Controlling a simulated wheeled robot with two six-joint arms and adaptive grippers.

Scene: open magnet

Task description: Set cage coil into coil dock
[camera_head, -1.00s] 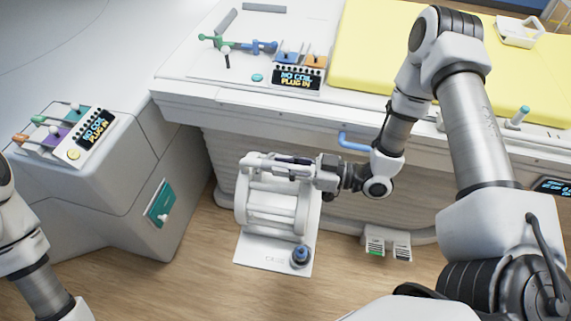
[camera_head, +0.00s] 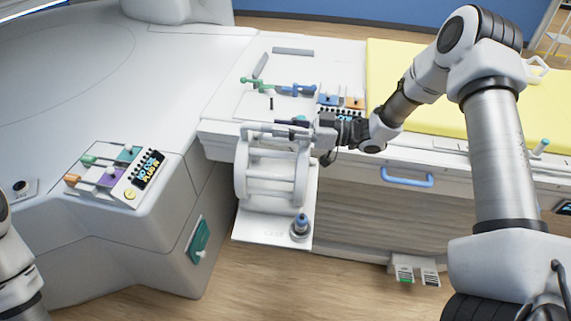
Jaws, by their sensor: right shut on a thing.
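The white cage coil (camera_head: 272,178) is a barrel of bars on a flat white plate with faint lettering and a blue-topped plug (camera_head: 300,226) at its front corner. My right gripper (camera_head: 306,131) is shut on the top of the coil's rim at its right side. The coil hangs in front of the table end, apart from the floor as far as I can tell. A pale panel with grey bars (camera_head: 292,51) on the table end looks like the coil dock; the coil partly hides its near side. My left gripper is out of view; only my left arm shows at the lower left.
Green and blue handled pieces (camera_head: 280,88) lie on the panel beside a socket block (camera_head: 340,100). A yellow mattress (camera_head: 440,115) lies to the right. A blue handle (camera_head: 407,177) juts from the table front.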

